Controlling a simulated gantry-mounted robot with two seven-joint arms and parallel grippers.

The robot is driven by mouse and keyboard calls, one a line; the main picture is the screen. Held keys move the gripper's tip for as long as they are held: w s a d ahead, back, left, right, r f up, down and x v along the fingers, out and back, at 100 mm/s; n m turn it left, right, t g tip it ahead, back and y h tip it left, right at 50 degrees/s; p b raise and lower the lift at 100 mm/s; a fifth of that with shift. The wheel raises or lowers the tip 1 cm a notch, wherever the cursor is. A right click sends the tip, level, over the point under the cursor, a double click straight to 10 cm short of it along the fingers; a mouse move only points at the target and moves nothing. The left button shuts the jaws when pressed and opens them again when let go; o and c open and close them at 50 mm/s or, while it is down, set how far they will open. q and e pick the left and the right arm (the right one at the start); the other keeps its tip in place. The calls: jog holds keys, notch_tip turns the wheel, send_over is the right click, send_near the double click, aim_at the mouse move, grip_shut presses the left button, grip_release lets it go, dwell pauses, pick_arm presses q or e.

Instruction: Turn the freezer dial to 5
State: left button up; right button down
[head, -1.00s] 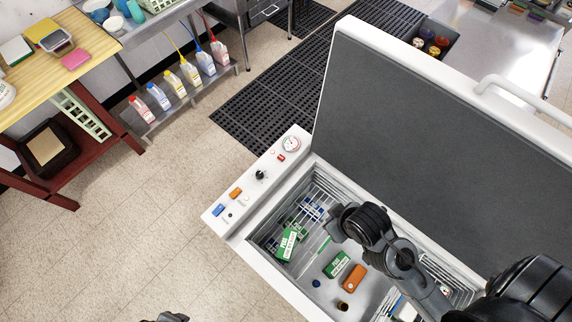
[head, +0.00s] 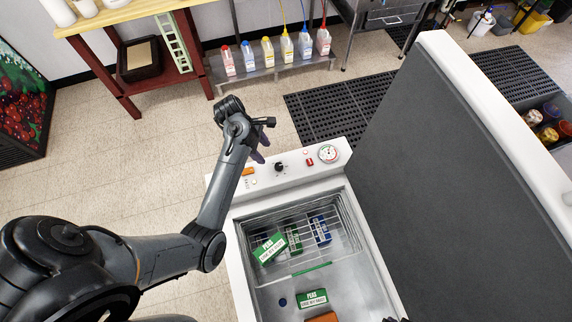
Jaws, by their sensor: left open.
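The chest freezer (head: 239,262) stands open, with a white control panel along its far edge. The freezer dial (head: 280,167) is a small black knob on that panel; its numbers and pointer are too small to read. My left gripper (head: 264,140) is open and empty, above and just left of the dial, apart from it. It hangs over the panel's far left part and hides some of it. My right gripper cannot be made out; only a small dark bit shows at the bottom edge.
A round gauge (head: 327,153) and a red switch (head: 309,162) sit right of the dial; an orange switch (head: 248,171) sits left. The raised lid (head: 470,190) blocks the right side. Wire baskets and green boxes (head: 312,298) lie inside the freezer.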

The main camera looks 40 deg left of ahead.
aim_at(278, 165)
pick_arm(q)
jog(key=x, duration=0.3)
jog(key=b+x, duration=0.1)
jog(key=x, duration=0.3)
jog(key=w+x, duration=0.1)
jog(key=x, duration=0.2)
jog(key=shift+d+b, duration=0.25)
jog(key=shift+b, duration=0.1)
jog(key=c, duration=1)
